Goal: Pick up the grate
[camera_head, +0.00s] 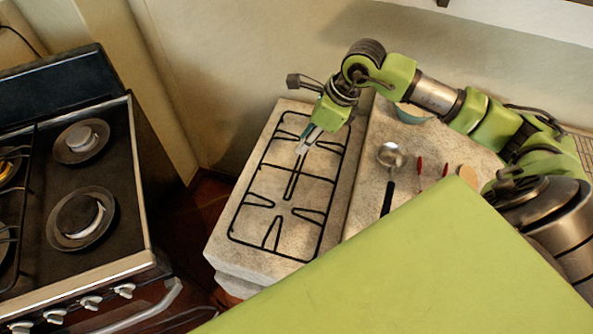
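The black wire grate (292,184) lies flat on a pale stone counter, with a long rectangular frame and inward prongs. My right gripper (303,147) reaches down from the upper right over the far half of the grate. Its fingertips are near the grate's inner bars. I cannot tell whether they touch the bars, or whether the fingers are open or shut. The wrist and fingers hide a small part of the grate's far section. My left gripper is not in view.
A stove (113,190) with bare burners stands to the left, across a gap. Right of the grate lie a ladle (390,157), red-handled items (419,166) and a teal bowl (412,113). A wall rises behind. My green body covers the front right.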

